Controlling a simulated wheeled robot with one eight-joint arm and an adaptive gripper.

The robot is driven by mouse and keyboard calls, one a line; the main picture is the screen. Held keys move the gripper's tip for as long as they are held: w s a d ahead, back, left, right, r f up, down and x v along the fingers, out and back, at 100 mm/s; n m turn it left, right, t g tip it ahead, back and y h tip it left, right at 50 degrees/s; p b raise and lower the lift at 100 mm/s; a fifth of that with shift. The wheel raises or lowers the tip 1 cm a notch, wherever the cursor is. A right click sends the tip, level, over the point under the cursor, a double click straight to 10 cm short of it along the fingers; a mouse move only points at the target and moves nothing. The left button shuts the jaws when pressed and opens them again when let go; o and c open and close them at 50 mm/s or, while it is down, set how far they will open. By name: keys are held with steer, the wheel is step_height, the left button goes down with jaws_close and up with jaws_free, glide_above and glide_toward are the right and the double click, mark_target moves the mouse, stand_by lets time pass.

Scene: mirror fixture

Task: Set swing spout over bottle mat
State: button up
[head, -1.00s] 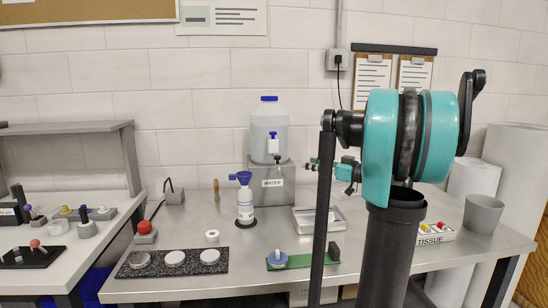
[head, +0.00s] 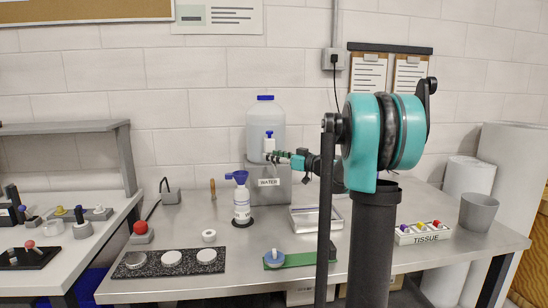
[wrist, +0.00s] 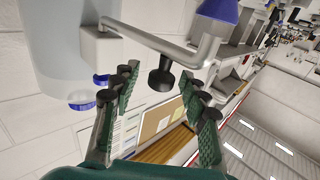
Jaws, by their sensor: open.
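The water container (head: 265,120) with a blue cap stands on a grey stand labelled WATER, with a white tap (head: 269,146) on its front. In the wrist view, the silver swing spout (wrist: 150,36) runs from a white block and bends at its far end. A black knob (wrist: 160,74) hangs from it. My gripper (wrist: 160,84) is open, its fingers on either side of the knob; contact cannot be told. My gripper also shows at the tap in the head view (head: 277,157). A white bottle (head: 242,203) with a blue funnel stands on the round black bottle mat (head: 243,226).
A metal tray (head: 315,219) lies right of the stand. A green strip (head: 300,260) and a dark mat (head: 154,271) with white discs lie in front. A red-topped button box (head: 140,233) is at the left.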

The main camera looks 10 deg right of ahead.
jaws_close()
stand_by(0.3)
steer(key=shift+a, duration=0.2)
steer(key=w+a+m+t+h, duration=0.5)
steer(key=a+m+h, duration=0.5)
steer(key=h, duration=0.4)
steer(key=shift+h, duration=0.3)
steer(key=shift+a, duration=0.1)
stand_by(0.4)
jaws_free()
